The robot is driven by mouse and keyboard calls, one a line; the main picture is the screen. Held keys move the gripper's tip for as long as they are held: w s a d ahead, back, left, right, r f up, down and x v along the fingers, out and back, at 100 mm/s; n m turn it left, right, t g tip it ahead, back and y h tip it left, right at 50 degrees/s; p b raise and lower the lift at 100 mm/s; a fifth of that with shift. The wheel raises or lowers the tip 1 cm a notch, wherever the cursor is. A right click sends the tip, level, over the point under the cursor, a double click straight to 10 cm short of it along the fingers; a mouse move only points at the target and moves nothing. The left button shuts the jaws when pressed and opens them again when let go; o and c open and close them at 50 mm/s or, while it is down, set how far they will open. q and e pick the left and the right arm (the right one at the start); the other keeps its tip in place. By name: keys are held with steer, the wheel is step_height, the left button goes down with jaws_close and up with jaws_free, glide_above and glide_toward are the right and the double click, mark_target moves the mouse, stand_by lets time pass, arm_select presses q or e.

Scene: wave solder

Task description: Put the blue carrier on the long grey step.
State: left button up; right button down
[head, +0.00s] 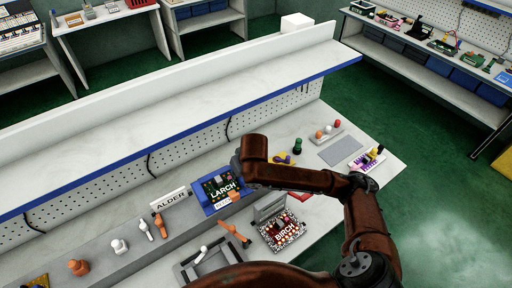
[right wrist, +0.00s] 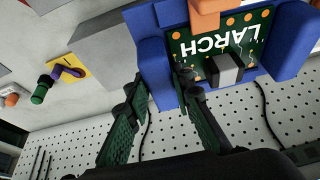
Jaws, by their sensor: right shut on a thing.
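The blue carrier (head: 203,195) holds a dark green board marked LARCH and is at the right end of the long grey step (head: 130,261). I cannot tell whether it rests on the step or is slightly above it. In the right wrist view my right gripper (right wrist: 160,88) is shut on a side wall of the blue carrier (right wrist: 157,50), with one finger on each side. In the head view my right arm hides that gripper. My left gripper is not in view.
A white ALDER sign (head: 171,198) and small orange and white parts stand on the step left of the carrier. A BIRCH board (head: 282,231) and a grey tray (head: 211,262) lie in front. A pegboard (head: 185,153) rises behind. A grey mat (head: 340,150) is at right.

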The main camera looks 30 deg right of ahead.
steer(key=w+d+n+y+p, duration=0.1)
steer(key=w+d+n+p, duration=0.1)
steer(key=w+d+p, duration=0.35)
steer(key=w+d+f+n+p, duration=0.1)
steer(key=w+f+p, duration=0.1)
steer(key=f, duration=0.1)
steer(key=w+d+f+p, duration=0.1)
steer(key=w+d+f, duration=0.1)
steer(key=f, duration=0.1)
steer(key=w+d+f+n+y+p, duration=0.1)
steer(key=f+p, duration=0.1)
steer(key=f, duration=0.2)
steer(key=shift+w+d+n+p, duration=0.2)
steer(key=shift+w+n+p, duration=0.1)
steer(key=shift+w, duration=0.1)
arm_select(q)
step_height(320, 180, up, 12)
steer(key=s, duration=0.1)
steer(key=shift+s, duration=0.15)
arm_select(e)
steer(key=shift+f, duration=0.65)
arm_select(q)
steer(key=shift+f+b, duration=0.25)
steer(key=shift+b, duration=0.2)
arm_select(e)
steer(key=shift+f, duration=0.45)
